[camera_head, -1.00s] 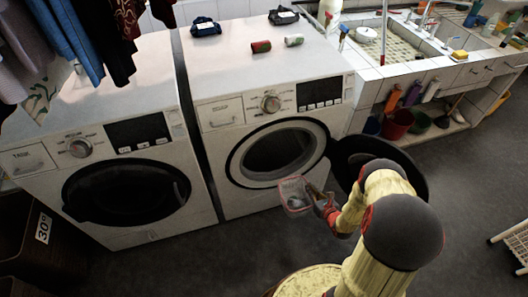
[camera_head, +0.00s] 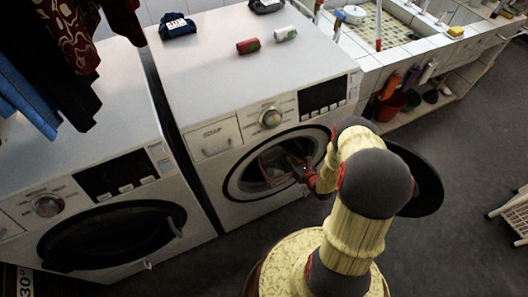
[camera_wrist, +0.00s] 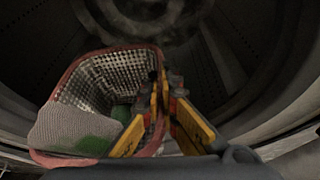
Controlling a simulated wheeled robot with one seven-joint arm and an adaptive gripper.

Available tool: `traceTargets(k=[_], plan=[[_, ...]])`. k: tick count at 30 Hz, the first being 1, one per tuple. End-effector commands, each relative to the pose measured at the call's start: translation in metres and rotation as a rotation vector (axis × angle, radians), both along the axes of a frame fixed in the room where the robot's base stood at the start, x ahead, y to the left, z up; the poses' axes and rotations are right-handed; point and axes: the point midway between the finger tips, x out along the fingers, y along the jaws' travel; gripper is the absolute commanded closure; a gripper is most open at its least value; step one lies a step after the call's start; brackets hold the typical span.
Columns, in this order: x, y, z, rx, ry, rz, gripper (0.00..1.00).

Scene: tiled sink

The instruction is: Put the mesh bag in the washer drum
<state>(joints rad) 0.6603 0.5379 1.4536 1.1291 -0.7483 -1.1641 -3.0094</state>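The mesh bag (camera_wrist: 100,84) has a red rim and holds a grey-white cloth with green patches (camera_wrist: 75,130). In the head view the bag (camera_head: 274,172) shows dimly inside the washer's round opening. My gripper (camera_wrist: 168,88) is closed on the bag's right rim; it also shows in the head view (camera_head: 300,170) at the opening. The washer drum (camera_wrist: 225,50) is dark and perforated and surrounds the bag in the wrist view. The washer (camera_head: 215,95) has its door (camera_head: 428,185) swung open to the right, partly hidden behind my arm.
A second washer (camera_head: 95,175) with a shut door stands to the left. Red (camera_head: 248,46) and white-green (camera_head: 285,34) cans lie on the washer top. A tiled sink (camera_head: 385,30) is at the back right. Clothes (camera_head: 40,60) hang at the upper left.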

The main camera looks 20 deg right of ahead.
Motion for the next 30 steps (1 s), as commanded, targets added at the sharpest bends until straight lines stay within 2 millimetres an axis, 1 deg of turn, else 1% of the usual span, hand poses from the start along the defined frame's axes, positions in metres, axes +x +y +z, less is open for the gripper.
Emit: traceTargets(k=[7, 12, 13, 15, 18, 21, 26, 30], plan=[[0.043, 0.000, -0.022, -0.001, 0.000, 0.004, 1.00], [0.082, -0.001, -0.040, -0.002, -0.003, 0.005, 1.00], [0.087, -0.001, -0.044, -0.002, -0.002, 0.004, 1.00], [0.096, -0.002, -0.060, 0.000, 0.001, 0.002, 1.00], [0.109, -0.002, -0.074, 0.001, 0.000, 0.002, 1.00], [0.118, -0.003, -0.084, -0.001, 0.000, 0.001, 1.00], [0.125, -0.004, -0.088, -0.001, -0.001, 0.000, 1.00], [0.132, -0.003, -0.100, 0.000, -0.001, 0.001, 1.00]])
